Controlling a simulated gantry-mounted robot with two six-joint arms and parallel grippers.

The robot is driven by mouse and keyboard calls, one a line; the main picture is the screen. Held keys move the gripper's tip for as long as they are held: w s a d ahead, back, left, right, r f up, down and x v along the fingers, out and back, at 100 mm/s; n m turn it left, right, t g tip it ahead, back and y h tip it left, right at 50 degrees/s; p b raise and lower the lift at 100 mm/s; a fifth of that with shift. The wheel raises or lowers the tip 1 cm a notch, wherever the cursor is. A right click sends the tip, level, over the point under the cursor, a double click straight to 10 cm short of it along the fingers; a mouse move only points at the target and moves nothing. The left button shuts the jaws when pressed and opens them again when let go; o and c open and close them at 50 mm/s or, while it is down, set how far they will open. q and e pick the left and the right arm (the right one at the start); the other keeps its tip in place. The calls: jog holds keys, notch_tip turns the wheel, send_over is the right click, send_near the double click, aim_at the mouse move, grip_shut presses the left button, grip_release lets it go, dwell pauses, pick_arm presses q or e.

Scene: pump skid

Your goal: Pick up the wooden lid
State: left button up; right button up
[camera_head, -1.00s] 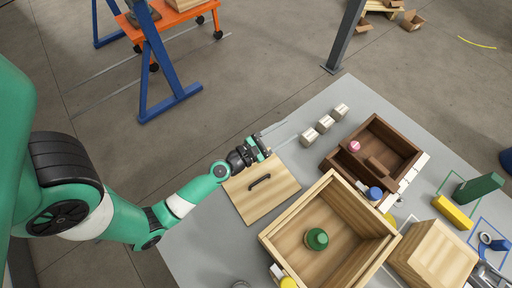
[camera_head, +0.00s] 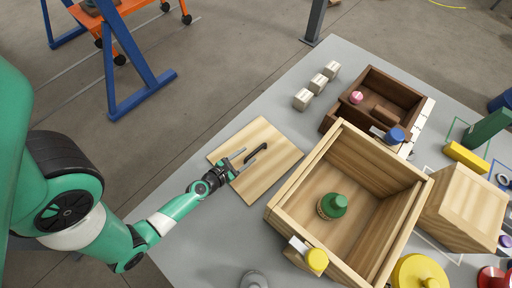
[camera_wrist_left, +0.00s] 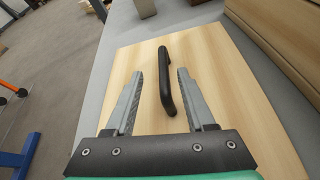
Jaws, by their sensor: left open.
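The wooden lid (camera_head: 268,176) is a flat, light wooden square lying on the grey table, left of the large wooden box. A black bar handle (camera_head: 256,154) stands on its middle. My left gripper (camera_head: 242,162) is open above the lid, close to the handle. In the left wrist view, the handle (camera_wrist_left: 165,80) shows between and a little beyond the two fingers of the left gripper (camera_wrist_left: 160,90), with a gap on each side. The lid (camera_wrist_left: 205,60) fills most of that view. My right gripper is not in view.
The open wooden box (camera_head: 290,205) with a green knobbed object (camera_head: 334,206) inside stands right of the lid. A dark brown tray (camera_head: 400,88) and several small pale blocks (camera_head: 318,83) are behind. A grey knob (camera_head: 253,280) is near the front edge.

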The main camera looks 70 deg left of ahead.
aim_at(253, 153)
pick_arm(q)
jog(key=x, duration=0.3)
jog(key=b+x, duration=0.1)
jog(key=x, duration=0.2)
jog(key=shift+w+f, duration=0.3)
jog(key=shift+f, duration=0.2)
jog(key=shift+s+d, duration=0.1)
jog(key=shift+s, duration=0.05)
grip_shut()
jog(key=shift+r, duration=0.1)
dwell(0.7)
